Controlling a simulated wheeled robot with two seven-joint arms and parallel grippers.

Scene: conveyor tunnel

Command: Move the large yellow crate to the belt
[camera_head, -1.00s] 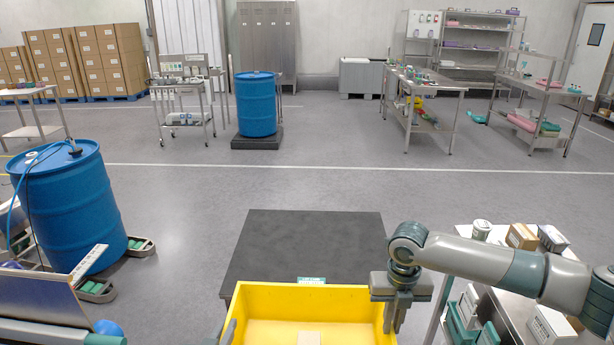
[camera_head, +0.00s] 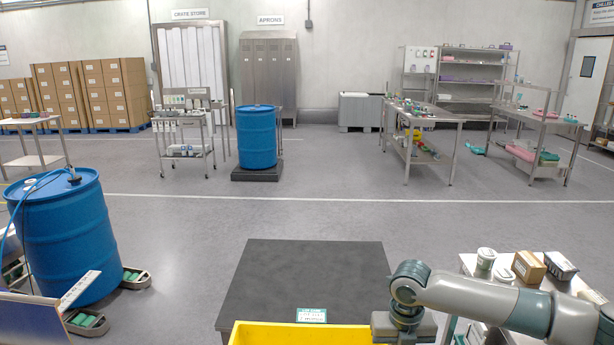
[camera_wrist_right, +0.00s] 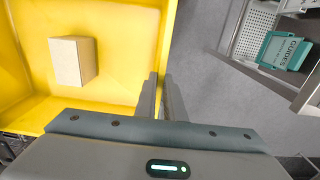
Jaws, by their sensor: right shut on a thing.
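The large yellow crate (camera_head: 300,335) shows at the bottom of the head view, with only its far rim and a strip of its far wall in the picture. In the right wrist view the yellow crate (camera_wrist_right: 115,45) is open, with a pale box (camera_wrist_right: 72,60) inside. My right gripper (camera_wrist_right: 162,85) is shut on the crate's side wall, one finger inside and one outside. In the head view its fingers are below the frame. My left gripper is out of view. I cannot make out a belt for certain.
A dark flat top (camera_head: 305,280) with a small sign (camera_head: 311,315) lies just beyond the crate. A steel table with tubs and boxes (camera_head: 528,267) stands at the right. A blue drum (camera_head: 65,235) stands at the left. The floor beyond is open.

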